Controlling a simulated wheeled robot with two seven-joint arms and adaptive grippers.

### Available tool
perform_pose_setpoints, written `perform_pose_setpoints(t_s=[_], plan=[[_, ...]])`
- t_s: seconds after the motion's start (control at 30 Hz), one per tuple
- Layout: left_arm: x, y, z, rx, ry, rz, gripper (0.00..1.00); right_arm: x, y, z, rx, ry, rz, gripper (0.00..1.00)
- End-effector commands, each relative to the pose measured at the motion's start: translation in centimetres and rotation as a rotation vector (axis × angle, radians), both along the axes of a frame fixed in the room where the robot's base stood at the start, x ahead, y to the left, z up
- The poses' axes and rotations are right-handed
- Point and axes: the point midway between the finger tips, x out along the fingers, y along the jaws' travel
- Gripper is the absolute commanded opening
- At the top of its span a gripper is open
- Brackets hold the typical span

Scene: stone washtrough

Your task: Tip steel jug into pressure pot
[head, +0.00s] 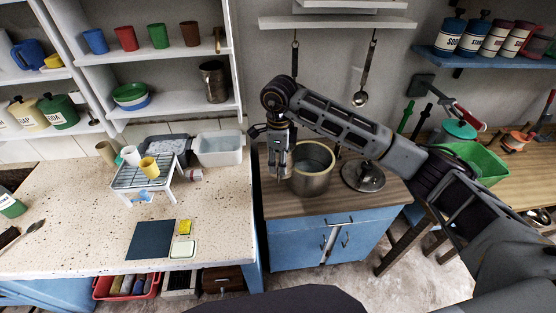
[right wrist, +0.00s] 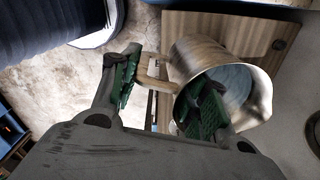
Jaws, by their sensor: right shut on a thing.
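My right gripper (head: 281,172) points down over the wooden counter. In the right wrist view its green-padded fingers (right wrist: 163,92) are closed about the handle of the steel jug (right wrist: 193,55). The jug has a round open mouth, a lip on its right and a bluish-grey inside; I cannot tell whether that is liquid. In the head view a steel vessel (head: 311,184) stands against the right side of the fingers. It looks upright. I cannot clearly separate the jug from the pressure pot there. My left gripper is out of view.
A steel lid (head: 365,178) with a dark knob lies right of the vessel. A white basin (head: 220,150) and a wire rack (head: 143,180) stand on the speckled counter at left. A ladle (head: 361,97) hangs behind. A green tub (head: 480,160) stands at right.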

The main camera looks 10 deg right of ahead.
Motion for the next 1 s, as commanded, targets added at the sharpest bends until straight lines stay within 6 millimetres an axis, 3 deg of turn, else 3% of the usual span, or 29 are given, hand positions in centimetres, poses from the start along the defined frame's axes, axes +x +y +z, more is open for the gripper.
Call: perform_pose_setpoints(t_s=[1.0], plan=[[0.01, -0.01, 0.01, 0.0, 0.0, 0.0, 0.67, -0.54, -0.64, 0.11, 0.001, -0.003, -0.736, 0.0]])
